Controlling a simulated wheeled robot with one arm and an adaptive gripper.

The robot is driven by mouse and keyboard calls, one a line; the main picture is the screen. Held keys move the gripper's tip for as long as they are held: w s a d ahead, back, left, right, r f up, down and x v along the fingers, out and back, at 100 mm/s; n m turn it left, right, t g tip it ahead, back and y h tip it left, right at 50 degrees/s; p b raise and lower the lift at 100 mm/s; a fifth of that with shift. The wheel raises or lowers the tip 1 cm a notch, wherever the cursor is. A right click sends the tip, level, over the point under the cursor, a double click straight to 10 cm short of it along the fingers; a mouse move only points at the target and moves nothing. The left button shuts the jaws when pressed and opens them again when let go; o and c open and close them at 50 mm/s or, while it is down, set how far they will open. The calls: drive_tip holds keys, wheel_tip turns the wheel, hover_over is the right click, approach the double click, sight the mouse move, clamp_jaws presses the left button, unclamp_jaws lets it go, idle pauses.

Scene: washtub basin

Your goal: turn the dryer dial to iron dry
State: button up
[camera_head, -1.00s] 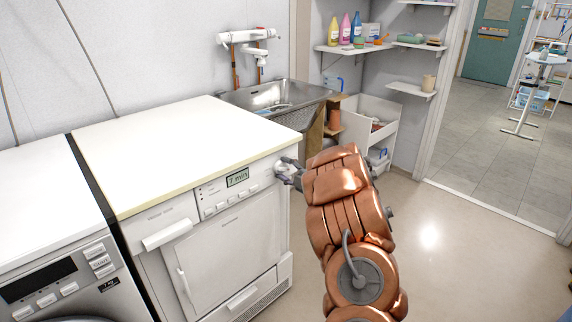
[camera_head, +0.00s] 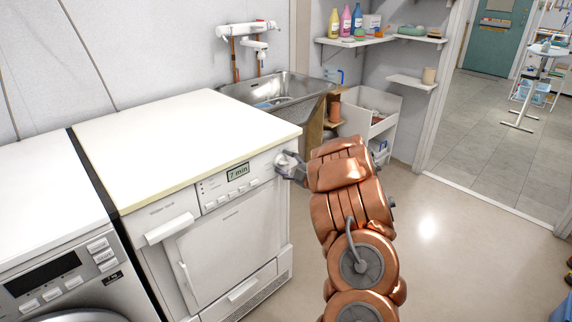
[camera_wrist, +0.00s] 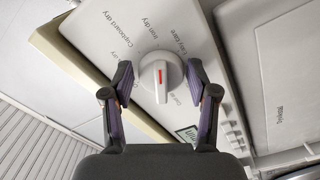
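The dryer dial (camera_wrist: 162,84) is a round white knob with a raised grip and a red line, which runs nearly upright in the wrist view. Printed labels ring it; "Iron dry" (camera_wrist: 160,35) is above the dial and "Cupboard dry" is to its upper left. My gripper (camera_wrist: 160,72) has one finger on each side of the dial, open, with a small gap at the left finger; contact at the right one is unclear. In the head view my gripper (camera_head: 286,168) is at the right end of the white dryer's (camera_head: 225,240) front panel, partly hiding the dial.
The dryer display (camera_head: 238,172) reads "7 min", with a row of buttons below it. A washing machine (camera_head: 50,270) stands to the left. A steel sink (camera_head: 280,92) is behind the dryer, and a white shelf unit (camera_head: 372,110) stands beyond my arm.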

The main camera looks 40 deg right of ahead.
drive_tip(key=shift+o, duration=1.1)
drive_tip(key=s, duration=1.2)
drive_tip(key=shift+a, duration=0.15)
